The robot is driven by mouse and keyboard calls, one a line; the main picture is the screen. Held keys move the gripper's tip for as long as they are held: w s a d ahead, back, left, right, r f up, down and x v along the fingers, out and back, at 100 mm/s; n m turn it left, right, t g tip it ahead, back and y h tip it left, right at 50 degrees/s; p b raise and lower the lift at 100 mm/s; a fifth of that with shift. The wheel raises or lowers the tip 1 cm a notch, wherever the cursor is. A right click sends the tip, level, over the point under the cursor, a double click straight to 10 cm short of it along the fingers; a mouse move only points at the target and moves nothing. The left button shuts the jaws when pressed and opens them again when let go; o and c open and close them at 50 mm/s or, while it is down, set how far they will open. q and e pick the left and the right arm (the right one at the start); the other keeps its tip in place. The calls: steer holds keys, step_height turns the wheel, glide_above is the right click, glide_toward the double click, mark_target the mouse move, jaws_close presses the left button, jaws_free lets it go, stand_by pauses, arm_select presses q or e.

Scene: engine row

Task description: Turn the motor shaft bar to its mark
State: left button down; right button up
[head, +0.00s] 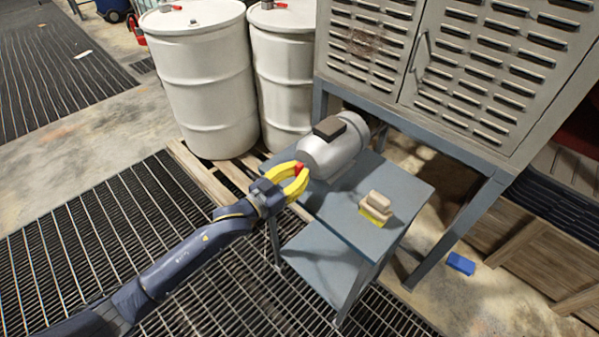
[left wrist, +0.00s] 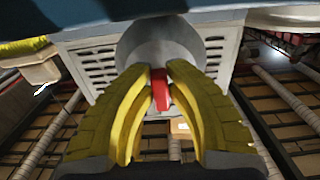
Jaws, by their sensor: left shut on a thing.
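The grey motor (head: 332,147) with a dark box on top lies on the blue-grey cart's top shelf. Its round end face shows in the left wrist view (left wrist: 172,42). The red shaft bar (head: 299,168) stands out from that end; in the left wrist view the bar (left wrist: 160,90) looks upright with a slight tilt. My left gripper (head: 293,177) has yellow fingers and is shut on the bar, with a finger on each side (left wrist: 160,82). The mark cannot be made out in either view. My right gripper is not in view.
The blue-grey cart (head: 345,215) also bears a beige block and a yellow sponge-like block (head: 376,213). White drums (head: 208,80) stand behind at left. A louvred metal cabinet (head: 470,60) on legs rises behind the cart. A blue block (head: 461,263) lies on the floor.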

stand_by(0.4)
arm_select(q)
steer(key=c, duration=1.4)
jaws_free()
steer(key=shift+o, duration=0.2)
steer(key=v, duration=1.2)
